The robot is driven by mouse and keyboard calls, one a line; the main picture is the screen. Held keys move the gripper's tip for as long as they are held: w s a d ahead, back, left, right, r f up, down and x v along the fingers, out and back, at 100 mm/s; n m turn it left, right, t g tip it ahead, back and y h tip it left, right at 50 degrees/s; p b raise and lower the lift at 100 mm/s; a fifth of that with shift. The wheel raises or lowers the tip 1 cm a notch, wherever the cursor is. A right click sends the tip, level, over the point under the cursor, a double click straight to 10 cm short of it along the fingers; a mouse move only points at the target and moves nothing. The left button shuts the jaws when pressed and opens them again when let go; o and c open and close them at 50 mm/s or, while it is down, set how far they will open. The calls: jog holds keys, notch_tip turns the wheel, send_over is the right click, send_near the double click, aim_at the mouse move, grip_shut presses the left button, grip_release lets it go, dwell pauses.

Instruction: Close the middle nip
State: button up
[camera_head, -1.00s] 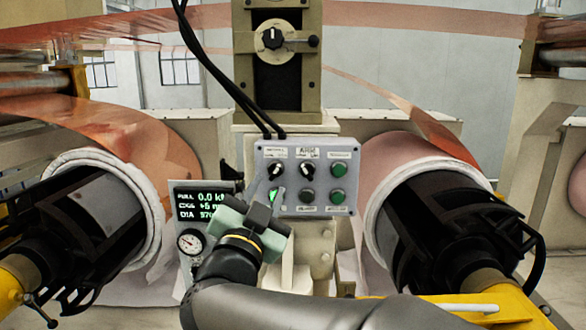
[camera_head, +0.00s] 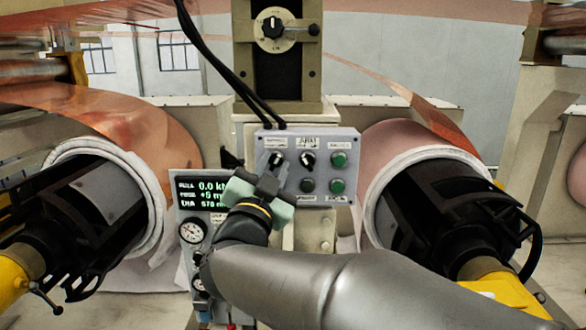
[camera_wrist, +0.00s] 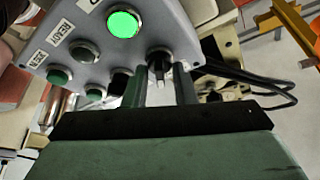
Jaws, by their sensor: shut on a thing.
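A grey control box (camera_head: 318,145) with knobs and green buttons stands in the middle of the head view. Its upper left black selector knob (camera_head: 277,158) lies at my gripper's fingertips. In the wrist view the knob (camera_wrist: 158,55) sits between the two fingers, which are shut on it. My gripper (camera_head: 271,168) reaches up to the box from below and hides its lower left part. A lit green lamp (camera_wrist: 123,23) is beside the knob in the wrist view.
A second black knob (camera_head: 308,160) is close to the right of the gripped one. A display panel with a gauge (camera_head: 192,232) stands at lower left. Copper rolls on black chucks flank the box on both sides. Black cables (camera_head: 225,75) hang above it.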

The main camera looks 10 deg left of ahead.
jog(key=shift+f+n, duration=0.1)
jog(key=shift+n, duration=0.3)
jog(key=n+y+b, duration=0.1)
jog(key=n, duration=0.1)
jog(key=shift+d+n+y, duration=0.15)
jog(key=shift+n+y, duration=0.15)
jog(key=shift+n, duration=0.1)
jog(key=n+y+b, duration=0.2)
jog(key=n+y, duration=0.1)
jog(key=n, duration=0.2)
jog(key=shift+d, duration=0.1)
jog(key=n+y, duration=0.2)
jog(key=n, duration=0.2)
jog(key=n+g+y+b, duration=0.1)
jog(key=n+y, duration=0.1)
jog(key=n, duration=0.2)
jog(key=shift+n+g, duration=0.3)
jog(key=shift+b, duration=0.3)
jog(key=o, duration=0.6)
jog(key=b+v, duration=0.3)
jog(key=v, duration=0.9)
jog(key=shift+b, duration=0.3)
